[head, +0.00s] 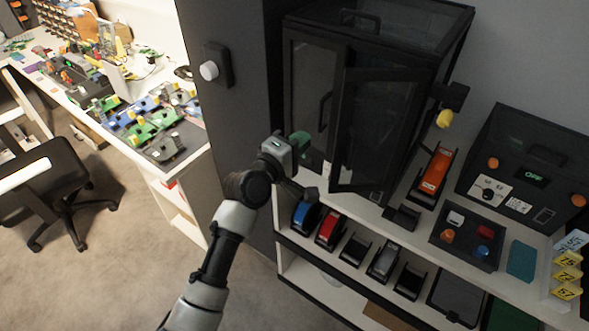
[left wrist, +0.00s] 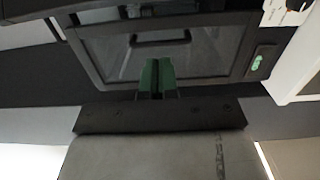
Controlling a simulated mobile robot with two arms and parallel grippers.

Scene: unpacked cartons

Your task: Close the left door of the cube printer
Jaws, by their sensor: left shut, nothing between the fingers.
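The cube printer is a black-framed cabinet (head: 375,45) with dark glass doors, standing on the shelf unit in the head view. Its left door (head: 308,80) looks flush or nearly flush with the front; I cannot tell whether a small gap remains. The other door (head: 385,125) stands partly swung out. My left gripper (head: 302,142) is at the lower part of the left door, its green fingers close to the panel; contact cannot be told. In the left wrist view the green fingers (left wrist: 157,78) are together and empty, before a dark framed panel with a handle (left wrist: 160,37). My right gripper is not seen.
Below the printer, the shelf holds a blue spool (head: 306,217), a red spool (head: 330,228) and several black holders. An orange-topped device (head: 433,172) and a control box (head: 530,165) stand to the right. A cluttered white table (head: 190,150) is at left.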

